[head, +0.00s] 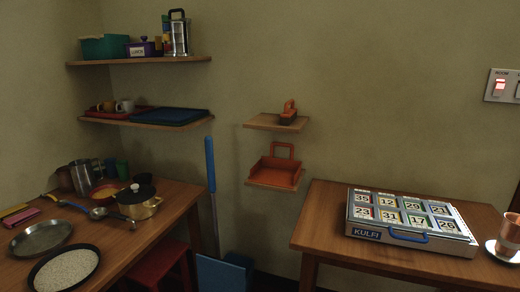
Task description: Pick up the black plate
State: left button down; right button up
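A round black plate (36,281) lies on the left wooden table, near its front edge at the bottom left of the head view. A layer of pale, rice-like grains covers its middle, so mainly its dark rim shows. A grey metal plate (41,237) lies just behind it. Neither of my grippers is in view, and nothing is seen touching the black plate.
A brass pot with a black lid (138,202), a ladle (98,213) and metal tumblers (82,177) crowd the left table (120,255) behind the plates. A red stool (160,264) stands beside it. The right table (322,222) holds a KULFI case (410,240).

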aim_at(66, 269)
jog(key=u, duration=1.3)
